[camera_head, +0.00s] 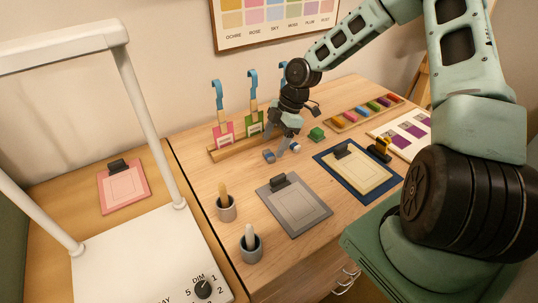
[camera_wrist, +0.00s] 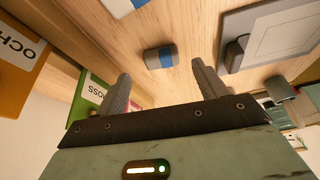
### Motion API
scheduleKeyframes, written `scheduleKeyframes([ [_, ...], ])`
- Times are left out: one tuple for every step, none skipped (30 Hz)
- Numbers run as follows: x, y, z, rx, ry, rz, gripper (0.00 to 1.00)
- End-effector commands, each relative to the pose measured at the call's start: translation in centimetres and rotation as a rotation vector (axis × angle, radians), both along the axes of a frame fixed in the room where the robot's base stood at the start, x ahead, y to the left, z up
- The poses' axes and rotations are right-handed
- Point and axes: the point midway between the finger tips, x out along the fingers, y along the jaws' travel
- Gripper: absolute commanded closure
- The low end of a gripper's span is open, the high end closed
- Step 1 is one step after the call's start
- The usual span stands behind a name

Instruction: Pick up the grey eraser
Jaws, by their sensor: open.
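The grey eraser (camera_wrist: 160,57) is a small grey block with a blue band, lying on the wooden table top. In the head view the grey eraser (camera_head: 269,156) is just left of my gripper's fingers. My gripper (camera_head: 280,147) is low over the table in front of the hanging tags. In the wrist view my gripper (camera_wrist: 160,72) is open, with nothing between its fingers. The eraser lies beyond the fingertips, roughly centred on the gap. A white eraser (camera_wrist: 125,5) with a blue band is close by and also shows in the head view (camera_head: 295,148).
The tag rack (camera_head: 222,152) with hanging cards stands close behind my gripper. A grey clipboard (camera_head: 292,208) lies in front. A green block (camera_head: 316,134) sits to the right. Two cups, one of them grey (camera_head: 226,211), stand front left. Some bare wood lies between.

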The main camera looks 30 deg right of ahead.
Motion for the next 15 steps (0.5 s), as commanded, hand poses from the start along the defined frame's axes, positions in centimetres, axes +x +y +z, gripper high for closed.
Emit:
scheduleKeyframes([
  [-0.2,0.5,-0.6,0.001,0.003,0.005,0.29],
  [-0.3,0.7,-0.9,0.001,0.004,0.004,0.29],
  [-0.3,1.0,-1.6,0.001,0.004,0.004,0.29],
  [-0.3,1.1,-2.0,0.001,0.003,0.003,0.29],
  [-0.2,1.2,-2.3,0.0,0.003,0.004,0.29],
  [-0.2,1.3,-2.7,0.0,0.002,0.003,0.29],
  [-0.2,1.4,-2.9,0.001,0.001,0.002,0.29],
  [-0.2,1.4,-3.1,0.0,0.002,0.001,0.29],
  [-0.2,1.5,-3.2,0.0,0.001,0.0,0.29],
  [-0.2,1.5,-3.3,-0.001,0.001,0.0,0.29],
  [-0.1,1.5,-3.3,-0.001,0.001,0.0,0.29],
  [-0.1,1.5,-3.3,-0.001,0.001,0.0,0.29],
  [-0.1,1.5,-3.3,-0.001,0.0,0.0,0.29],
  [-0.1,1.5,-3.3,-0.001,0.0,0.0,0.29],
  [-0.1,1.5,-3.3,-0.001,0.0,0.0,0.29],
])
